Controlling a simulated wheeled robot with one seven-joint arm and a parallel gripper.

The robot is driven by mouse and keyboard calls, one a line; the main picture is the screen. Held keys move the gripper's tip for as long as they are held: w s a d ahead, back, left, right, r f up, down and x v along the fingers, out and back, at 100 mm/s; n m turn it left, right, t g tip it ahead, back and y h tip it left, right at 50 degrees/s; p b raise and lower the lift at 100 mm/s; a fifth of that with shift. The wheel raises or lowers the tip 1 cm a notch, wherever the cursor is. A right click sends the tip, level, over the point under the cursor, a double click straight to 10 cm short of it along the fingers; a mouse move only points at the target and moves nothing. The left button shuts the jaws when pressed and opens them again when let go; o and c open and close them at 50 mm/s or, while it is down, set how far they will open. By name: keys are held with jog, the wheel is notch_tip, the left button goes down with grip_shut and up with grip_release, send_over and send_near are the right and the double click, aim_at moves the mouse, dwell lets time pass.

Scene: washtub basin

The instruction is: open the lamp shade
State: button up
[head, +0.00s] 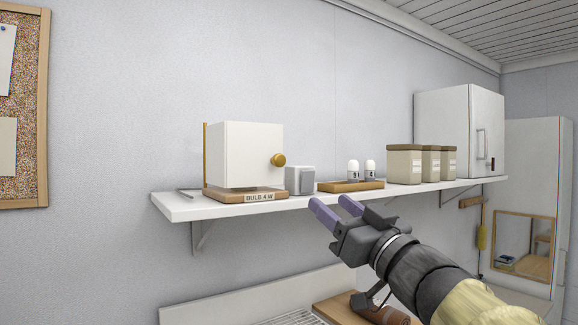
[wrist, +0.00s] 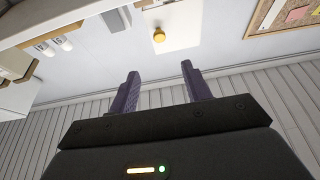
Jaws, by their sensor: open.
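The lamp shade (head: 243,155) is a white box on a wooden base (head: 235,196) marked "BULB 4 W", on the wall shelf. A round brass knob (head: 278,160) sits at the right of its front face, and a thin brass rod (head: 205,155) runs up its left edge. The shade looks shut. My gripper (head: 330,203) is open and empty, below and to the right of the knob and apart from it. The wrist view appears upside down; there the knob (wrist: 158,36) and the white shade (wrist: 185,28) lie beyond my open fingers (wrist: 159,72).
The white shelf (head: 175,209) also holds a small grey box (head: 299,180), a wooden tray (head: 340,187) with two white shakers (head: 353,170), several canisters (head: 404,165) and a white cabinet (head: 440,120). A cork board (head: 30,100) hangs at left. The space before the lamp is clear.

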aim_at(281, 162)
jog(key=p+x, duration=0.6)
jog(key=x, duration=1.1)
jog(key=shift+w, duration=0.1)
jog(key=shift+f, duration=0.1)
grip_shut()
